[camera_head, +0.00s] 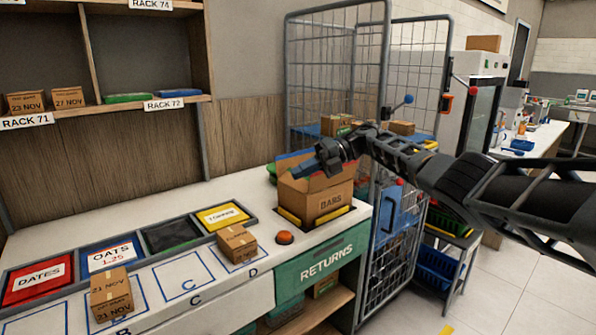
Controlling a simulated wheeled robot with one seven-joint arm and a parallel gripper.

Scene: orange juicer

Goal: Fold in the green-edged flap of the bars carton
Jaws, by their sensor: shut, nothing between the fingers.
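The bars carton (331,203) stands upright in a recess at the right end of the white counter, with its printed front facing me. Its top is at least partly open. My gripper (299,172) is shut and empty. It reaches in from the right over the carton's top, with its fingertips near the left side. The gripper and wrist hide part of the opening and flaps, and I cannot tell whether the fingers touch a flap.
An orange button (285,238) and a small carton (237,243) sit left of the bars carton. Another small carton (111,294) is farther left. A wire cage trolley (335,75) stands close behind, with blue crates (434,272) at right.

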